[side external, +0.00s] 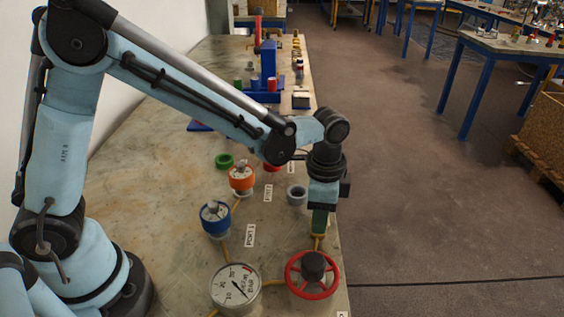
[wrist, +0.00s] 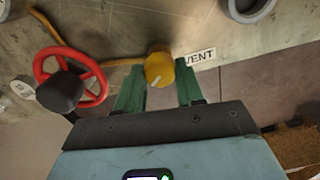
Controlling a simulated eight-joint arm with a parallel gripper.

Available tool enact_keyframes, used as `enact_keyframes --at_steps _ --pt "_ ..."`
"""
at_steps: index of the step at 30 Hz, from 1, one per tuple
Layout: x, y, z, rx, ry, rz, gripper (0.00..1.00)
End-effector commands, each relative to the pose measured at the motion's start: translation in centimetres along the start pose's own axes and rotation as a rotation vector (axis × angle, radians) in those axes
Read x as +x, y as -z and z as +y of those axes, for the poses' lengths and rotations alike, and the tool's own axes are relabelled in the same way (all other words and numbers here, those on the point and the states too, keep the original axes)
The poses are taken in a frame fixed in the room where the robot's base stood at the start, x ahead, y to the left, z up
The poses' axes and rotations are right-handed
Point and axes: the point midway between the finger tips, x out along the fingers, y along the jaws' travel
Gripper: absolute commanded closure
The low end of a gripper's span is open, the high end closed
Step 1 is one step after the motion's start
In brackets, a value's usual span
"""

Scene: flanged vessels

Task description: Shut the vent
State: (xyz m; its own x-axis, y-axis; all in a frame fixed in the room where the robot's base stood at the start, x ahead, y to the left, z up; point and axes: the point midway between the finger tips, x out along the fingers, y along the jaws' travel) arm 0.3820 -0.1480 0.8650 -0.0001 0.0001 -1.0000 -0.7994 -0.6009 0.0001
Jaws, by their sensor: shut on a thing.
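The yellow vent knob (wrist: 159,66) sits on the bench top beside a white label reading VENT (wrist: 200,57). A pale pointer line shows on the knob's face, slanting down and left in the wrist view. My gripper (wrist: 159,78) has its green fingers on either side of the knob and is shut on it. In the side external view my gripper (side external: 319,222) points straight down near the bench's right edge, and its fingers hide most of the knob.
A red handwheel (side external: 292,287) with a black hub stands close in front of my gripper. A gauge (side external: 236,287), a blue-ringed vessel (side external: 215,220), an orange-ringed vessel (side external: 242,178) and a grey ring (side external: 297,194) stand nearby. Open floor lies right of the bench.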

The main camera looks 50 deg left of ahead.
Motion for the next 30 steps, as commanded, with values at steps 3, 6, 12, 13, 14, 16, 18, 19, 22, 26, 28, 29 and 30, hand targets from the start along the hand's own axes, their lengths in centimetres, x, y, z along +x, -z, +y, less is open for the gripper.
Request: enact_keyframes --at_steps 3,6,12,13,14,16,18,19,22,26,28,29,30 --pt "0.06 0.01 0.0 -0.11 0.0 0.001 0.93" --pt "0.06 0.01 0.0 -0.205 0.0 0.001 0.93" --pt "0.07 0.01 0.0 -0.395 0.0 0.001 0.93" --pt "0.08 0.01 0.0 -0.424 0.0 0.001 0.93" --pt "0.08 0.02 0.0 -0.452 0.0 0.001 0.93" --pt "0.08 0.02 0.0 -0.517 0.0 0.001 0.93" --pt "0.08 0.02 0.0 -0.579 0.0 0.001 0.93" --pt "0.08 0.02 0.0 -0.605 0.0 0.001 0.93" --pt "0.09 0.02 0.0 -0.685 0.0 0.002 0.93" --pt "0.09 0.02 -0.01 -0.775 0.0 0.002 0.93" --pt "0.09 0.02 -0.01 -0.816 0.0 0.002 0.93" --pt "0.09 0.02 -0.01 -0.832 0.0 0.002 0.93" --pt "0.1 0.02 -0.01 -0.85 0.0 0.002 0.93"
